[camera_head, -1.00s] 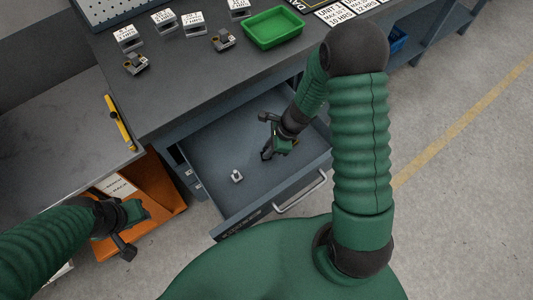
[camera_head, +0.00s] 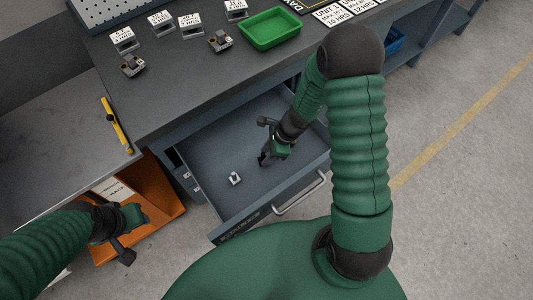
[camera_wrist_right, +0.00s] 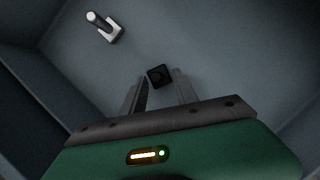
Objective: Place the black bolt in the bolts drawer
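The black bolt (camera_wrist_right: 160,75) shows in the right wrist view as a small dark piece between the fingertips of my right gripper (camera_wrist_right: 161,83). The fingers stand apart with a narrow gap on each side of the bolt; the gripper looks open. The open grey drawer (camera_head: 205,155) is under the workbench. In the head view my right gripper (camera_head: 266,158) is low inside this drawer, and the bolt cannot be made out there. My left gripper (camera_head: 128,232) is at the lower left, above an orange bin, its fingers unclear.
A small pale metal piece (camera_head: 235,178) lies in the drawer, left of my right gripper. The drawer handle (camera_head: 300,194) is at the front. The orange bin (camera_head: 165,205) stands left. The bench top (camera_head: 185,85) holds a green tray (camera_head: 270,28) and labelled blocks.

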